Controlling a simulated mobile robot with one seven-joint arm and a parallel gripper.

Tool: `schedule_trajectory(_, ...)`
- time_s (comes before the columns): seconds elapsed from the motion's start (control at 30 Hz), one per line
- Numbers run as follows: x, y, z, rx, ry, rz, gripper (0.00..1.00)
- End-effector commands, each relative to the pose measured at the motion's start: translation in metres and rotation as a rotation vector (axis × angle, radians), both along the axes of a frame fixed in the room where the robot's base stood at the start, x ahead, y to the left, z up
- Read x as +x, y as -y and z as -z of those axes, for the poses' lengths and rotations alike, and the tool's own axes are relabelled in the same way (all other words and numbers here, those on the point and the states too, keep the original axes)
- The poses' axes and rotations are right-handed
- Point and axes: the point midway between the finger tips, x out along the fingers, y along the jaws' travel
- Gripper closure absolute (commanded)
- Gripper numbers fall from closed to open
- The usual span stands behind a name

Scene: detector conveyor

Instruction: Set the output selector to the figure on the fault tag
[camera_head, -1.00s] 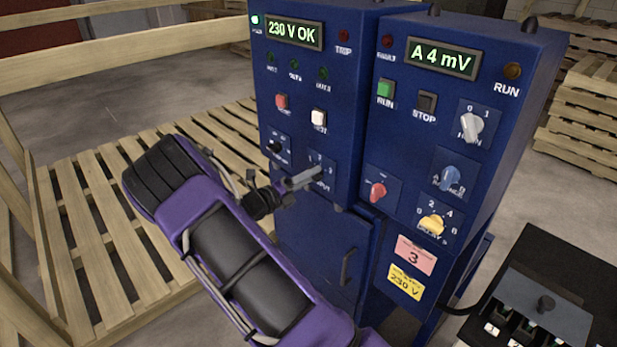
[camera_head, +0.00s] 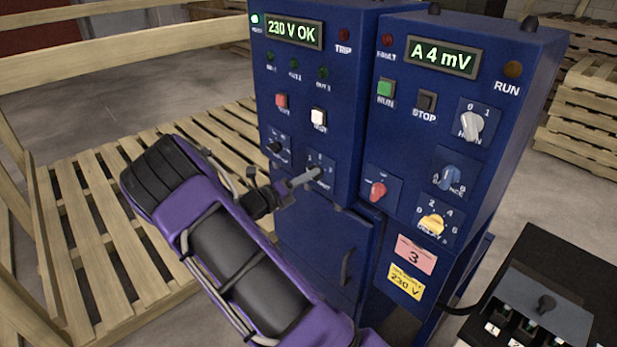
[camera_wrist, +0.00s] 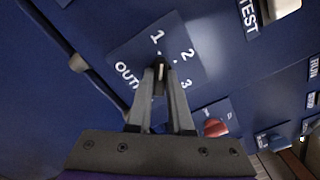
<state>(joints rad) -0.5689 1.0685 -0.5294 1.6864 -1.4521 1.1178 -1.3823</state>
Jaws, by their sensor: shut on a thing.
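The output selector is a small dark knob (camera_wrist: 160,76) on a blue plate (camera_wrist: 136,51) marked 1, 2 and 3. Its pale pointer line faces up in the wrist view, roughly toward the 1. My gripper (camera_wrist: 160,79) is shut on the knob, one finger on each side. In the head view my gripper (camera_head: 316,175) reaches the selector plate on the left blue cabinet, and its fingers hide most of the knob. The fault tag (camera_head: 414,256) is a pink label showing a 3, low on the right cabinet's front.
A yellow 230 V label (camera_head: 405,282) is below the pink tag. A door handle (camera_head: 346,268) projects below. A wooden pallet (camera_head: 95,230) lies at left.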

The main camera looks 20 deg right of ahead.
Motion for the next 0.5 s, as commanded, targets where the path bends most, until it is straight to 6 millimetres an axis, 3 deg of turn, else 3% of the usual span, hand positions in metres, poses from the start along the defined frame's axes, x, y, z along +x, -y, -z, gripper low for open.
schedule_trajectory(0.5, 0.0000, -0.0005, 0.0017, 0.178, 0.429, 0.000, 1.00)
